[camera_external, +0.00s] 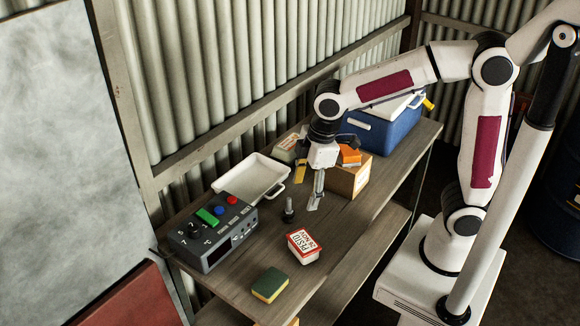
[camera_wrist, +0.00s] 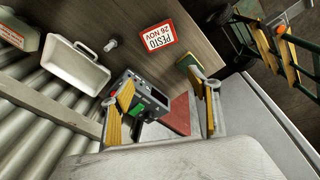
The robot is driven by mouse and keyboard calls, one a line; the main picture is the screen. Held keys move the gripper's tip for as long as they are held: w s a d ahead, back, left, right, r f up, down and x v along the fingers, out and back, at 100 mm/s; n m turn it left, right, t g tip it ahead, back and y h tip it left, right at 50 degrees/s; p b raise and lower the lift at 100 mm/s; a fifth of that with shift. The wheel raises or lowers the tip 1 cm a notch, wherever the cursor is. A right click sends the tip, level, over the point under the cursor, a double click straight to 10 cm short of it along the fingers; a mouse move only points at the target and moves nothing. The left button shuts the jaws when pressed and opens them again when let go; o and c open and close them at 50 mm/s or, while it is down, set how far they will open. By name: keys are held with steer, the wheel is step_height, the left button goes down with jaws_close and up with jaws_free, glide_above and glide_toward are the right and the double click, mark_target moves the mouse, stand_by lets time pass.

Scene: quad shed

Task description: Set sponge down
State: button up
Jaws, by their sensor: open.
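The sponge (camera_external: 269,285), green on top with a yellow side, lies flat on the wooden table (camera_external: 345,222) near its front left edge. In the wrist view the sponge (camera_wrist: 187,62) shows beyond the right finger, partly hidden by it. My gripper (camera_external: 308,188) is open and empty. It is above the table near the box, up and to the right of the sponge and well apart from it. In the wrist view the fingers of my gripper (camera_wrist: 164,108) are spread wide with nothing between them.
A pesto tub (camera_external: 304,246) stands near the sponge. A control box (camera_external: 213,236), a white tray (camera_external: 252,176) and a dark bolt-like piece (camera_external: 288,210) are behind. A cardboard box (camera_external: 350,183) and a blue cooler (camera_external: 384,132) stand right. Bare table lies around the sponge.

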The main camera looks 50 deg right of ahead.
steer(key=s+d+r+m+t, duration=0.2)
steer(key=s+d+m, duration=0.3)
steer(key=s+d, duration=0.2)
steer(key=s+d+r+m+t, duration=0.1)
steer(key=s+d+r+m, duration=0.2)
steer(key=s+d+m, duration=0.3)
steer(key=shift+s+d+r+t+h, duration=0.3)
steer(key=shift+s+d, duration=0.5)
steer(key=shift+d, duration=1.4)
steer(key=shift+f, duration=0.1)
